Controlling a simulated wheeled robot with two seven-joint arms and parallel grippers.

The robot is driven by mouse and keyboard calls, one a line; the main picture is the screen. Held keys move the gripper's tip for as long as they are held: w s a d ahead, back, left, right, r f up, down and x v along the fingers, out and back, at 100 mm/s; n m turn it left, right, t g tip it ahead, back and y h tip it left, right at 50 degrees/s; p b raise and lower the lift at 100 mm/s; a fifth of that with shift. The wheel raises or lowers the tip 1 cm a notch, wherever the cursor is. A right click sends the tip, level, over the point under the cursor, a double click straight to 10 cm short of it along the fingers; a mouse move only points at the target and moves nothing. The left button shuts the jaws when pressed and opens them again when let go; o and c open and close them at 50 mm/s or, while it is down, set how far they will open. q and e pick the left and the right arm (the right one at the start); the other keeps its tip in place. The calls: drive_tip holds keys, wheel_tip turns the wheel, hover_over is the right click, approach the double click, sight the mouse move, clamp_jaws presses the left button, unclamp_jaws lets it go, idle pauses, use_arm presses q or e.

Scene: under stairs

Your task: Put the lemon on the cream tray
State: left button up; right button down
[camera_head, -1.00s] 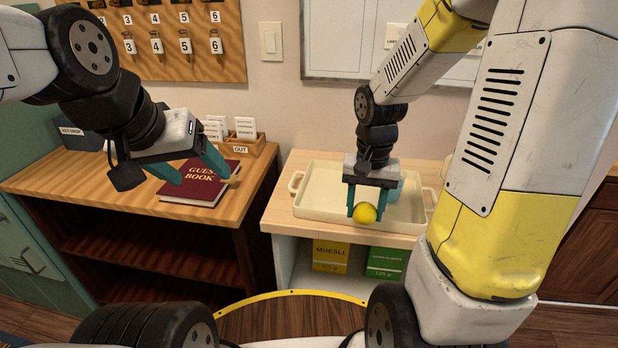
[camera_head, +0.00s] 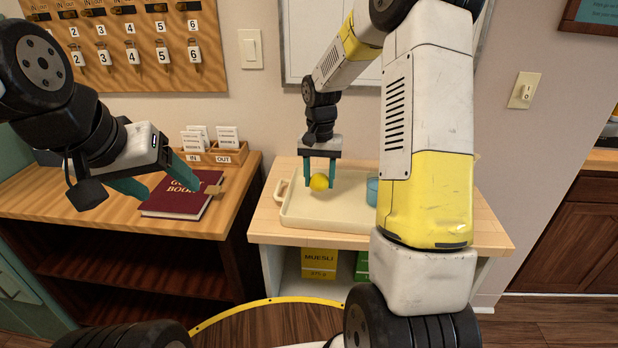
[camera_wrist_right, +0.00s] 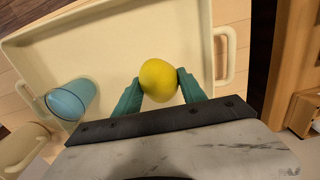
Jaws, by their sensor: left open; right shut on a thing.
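The yellow lemon (camera_head: 319,182) is held between the teal fingers of my right gripper (camera_head: 319,172), which is shut on it. In the right wrist view the lemon (camera_wrist_right: 158,80) sits between the fingertips (camera_wrist_right: 160,86), over the bare floor of the cream tray (camera_wrist_right: 110,30). The cream tray (camera_head: 340,219) lies on the light wooden top of a low shelf unit. I cannot tell whether the lemon touches the tray floor. My left gripper (camera_head: 165,185) is open and empty, above the red guest book on the left.
A blue cup (camera_wrist_right: 72,100) stands in the tray; it also shows in the head view (camera_head: 372,190), partly behind my right arm. A beige mug (camera_wrist_right: 22,148) is beside the tray. The red guest book (camera_head: 178,200) and card holder (camera_head: 215,153) are on the left desk.

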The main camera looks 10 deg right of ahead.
sight(319, 188)
drive_tip(key=shift+f, duration=1.75)
drive_tip(key=shift+f, duration=0.15)
drive_tip(key=c, duration=0.7)
unclamp_jaws()
drive_tip(key=shift+o, duration=0.2)
